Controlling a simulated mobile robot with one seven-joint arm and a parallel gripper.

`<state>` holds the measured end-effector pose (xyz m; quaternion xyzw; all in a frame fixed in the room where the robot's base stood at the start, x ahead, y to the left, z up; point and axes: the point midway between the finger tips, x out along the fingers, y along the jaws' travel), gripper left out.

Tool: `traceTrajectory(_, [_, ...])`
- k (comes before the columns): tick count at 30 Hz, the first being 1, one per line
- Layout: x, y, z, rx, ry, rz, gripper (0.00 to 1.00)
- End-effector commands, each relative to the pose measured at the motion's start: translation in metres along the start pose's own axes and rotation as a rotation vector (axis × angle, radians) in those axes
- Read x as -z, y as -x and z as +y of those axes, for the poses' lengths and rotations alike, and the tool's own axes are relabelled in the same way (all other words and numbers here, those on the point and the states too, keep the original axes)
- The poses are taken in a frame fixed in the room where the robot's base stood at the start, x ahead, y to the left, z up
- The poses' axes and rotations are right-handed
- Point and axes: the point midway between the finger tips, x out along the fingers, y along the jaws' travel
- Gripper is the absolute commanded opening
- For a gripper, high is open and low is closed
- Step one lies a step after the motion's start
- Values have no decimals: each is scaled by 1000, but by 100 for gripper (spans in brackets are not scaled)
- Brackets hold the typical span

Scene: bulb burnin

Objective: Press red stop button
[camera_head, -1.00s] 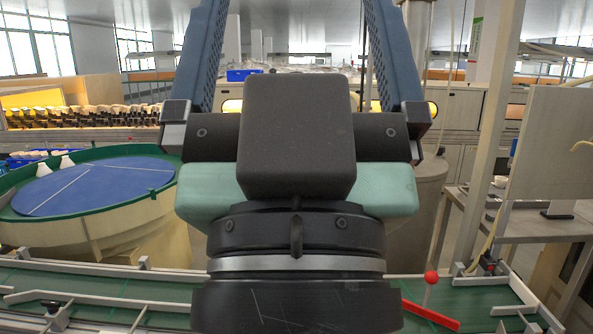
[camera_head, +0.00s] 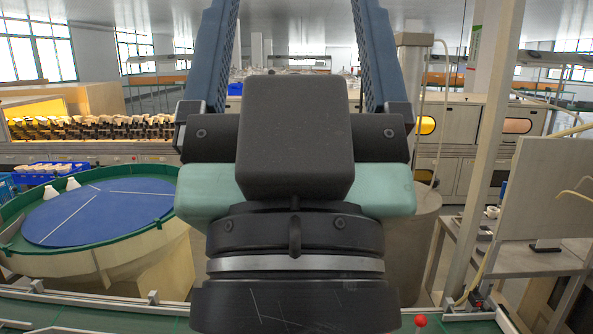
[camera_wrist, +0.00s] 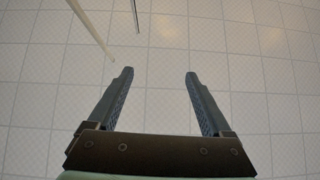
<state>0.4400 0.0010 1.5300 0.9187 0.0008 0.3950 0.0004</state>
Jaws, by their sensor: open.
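My gripper (camera_head: 292,12) points up and away in the head view, with two blue ridged fingers spread apart and their tips cut off by the top edge. In the wrist view my gripper (camera_wrist: 159,75) is open, with nothing between its fingers. A red ball-shaped knob (camera_head: 421,320) shows at the bottom edge of the head view, right of my wrist, over the green conveyor. I cannot tell whether it is the stop button. A small dark box (camera_head: 475,302) sits by the foot of the pale post, too small to make out. No red button shows in the wrist view.
The green conveyor (camera_head: 80,315) runs along the bottom. A round blue-topped feeder (camera_head: 100,212) stands left. A pale post (camera_head: 487,150), a table (camera_head: 545,258) and a panel (camera_head: 550,185) stand right. The wrist view shows tiled floor and two thin poles (camera_wrist: 90,28).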

Motion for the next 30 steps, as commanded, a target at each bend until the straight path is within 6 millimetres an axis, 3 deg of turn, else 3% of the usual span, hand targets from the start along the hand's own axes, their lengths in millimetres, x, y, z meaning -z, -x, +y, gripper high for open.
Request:
traceTrajectory(2, [0,0,0,0,0,0,68])
traceTrajectory(13, [0,0,0,0,0,0,1])
traceTrajectory(30, [0,0,0,0,0,0,0])
